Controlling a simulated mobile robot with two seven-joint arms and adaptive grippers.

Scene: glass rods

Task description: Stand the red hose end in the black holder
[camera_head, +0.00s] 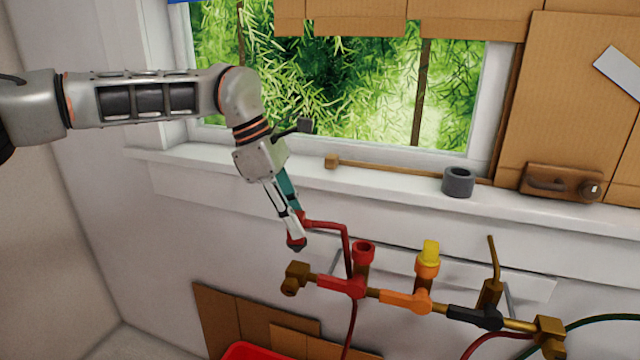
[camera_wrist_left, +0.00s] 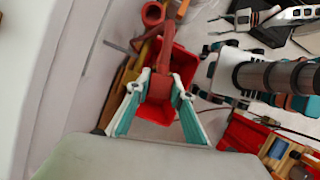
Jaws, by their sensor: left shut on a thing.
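My left gripper (camera_head: 296,238) is shut on the red hose end (camera_head: 304,223), in front of the wall below the window sill. In the left wrist view the red piece (camera_wrist_left: 160,87) sits between the two fingertips. The red hose runs right from the fingers, then bends down behind the pipe. A dark grey, nearly black hollow cylinder (camera_head: 458,182), which seems to be the holder, stands upright on the sill, open at the top, right of and apart from my gripper. A white and teal gripper (camera_wrist_left: 240,18), apparently my right one, shows small at the left wrist view's upper right; its opening is unclear.
A brass pipe (camera_head: 368,293) with red, orange and black fittings crosses below the sill. A red cup (camera_head: 363,252), a yellow-topped piece (camera_head: 429,254) and a brass lever (camera_head: 493,265) rise from it. A wooden stick (camera_head: 400,170) lies on the sill. A red bin (camera_head: 250,351) is below.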

